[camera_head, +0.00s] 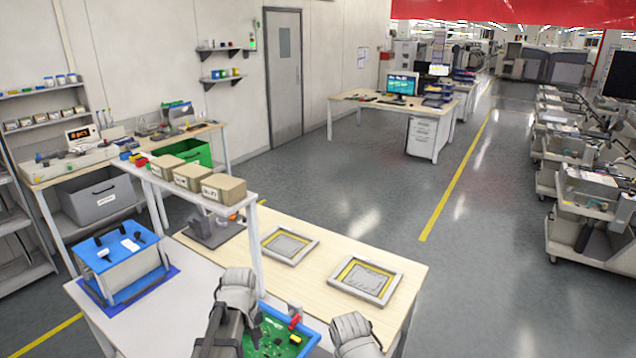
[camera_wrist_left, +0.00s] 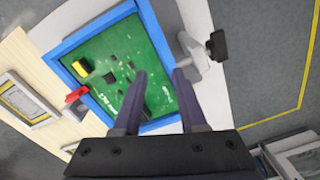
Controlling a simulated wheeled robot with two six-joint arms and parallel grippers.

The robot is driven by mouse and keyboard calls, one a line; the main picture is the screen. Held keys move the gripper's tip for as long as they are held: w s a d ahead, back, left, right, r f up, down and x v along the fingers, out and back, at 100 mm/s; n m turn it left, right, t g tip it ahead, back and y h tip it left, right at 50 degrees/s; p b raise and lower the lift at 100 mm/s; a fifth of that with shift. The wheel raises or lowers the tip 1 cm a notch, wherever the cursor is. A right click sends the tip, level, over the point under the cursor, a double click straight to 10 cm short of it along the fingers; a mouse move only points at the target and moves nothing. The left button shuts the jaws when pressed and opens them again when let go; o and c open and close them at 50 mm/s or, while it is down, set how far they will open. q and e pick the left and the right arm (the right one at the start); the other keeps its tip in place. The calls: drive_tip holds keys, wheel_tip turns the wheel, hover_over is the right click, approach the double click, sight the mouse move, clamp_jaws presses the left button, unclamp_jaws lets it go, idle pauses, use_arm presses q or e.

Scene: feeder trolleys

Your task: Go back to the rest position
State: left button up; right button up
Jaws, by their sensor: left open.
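My left gripper (camera_wrist_left: 159,72) is open and empty, its two dark fingers spread in the left wrist view. A green board in a blue-edged tray (camera_wrist_left: 68,48) lies beyond the fingers, with small dark parts and a yellow part on it. I cannot tell the exact height of the fingers over it. In the head view the left gripper (camera_head: 220,328) is low at the bottom centre, beside the tray (camera_head: 315,333), and its fingertips are not clear. Only a pale link of my right arm shows at the bottom edge; its gripper is outside the picture.
A blue box (camera_head: 118,262) stands on the white table to the left. A low shelf with several cardboard boxes (camera_head: 223,187) rises behind my left arm. Two framed panels (camera_head: 367,279) lie on the wooden table. Trolleys (camera_head: 590,190) line the right; the floor between is clear.

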use_arm(q)
drive_tip(key=s+d+f+m+b, duration=0.4)
drive_tip(key=s+d+m, duration=0.7)
drive_tip(key=d, duration=0.3)
drive_tip(key=shift+s+d+f+m+y, duration=0.25)
drive_tip(key=shift+s+f+m+y, duration=0.2)
drive_tip(key=shift+f, duration=0.15)
use_arm(e)
wheel_tip(320, 180, down, 5)
drive_tip(key=shift+f, duration=0.15)
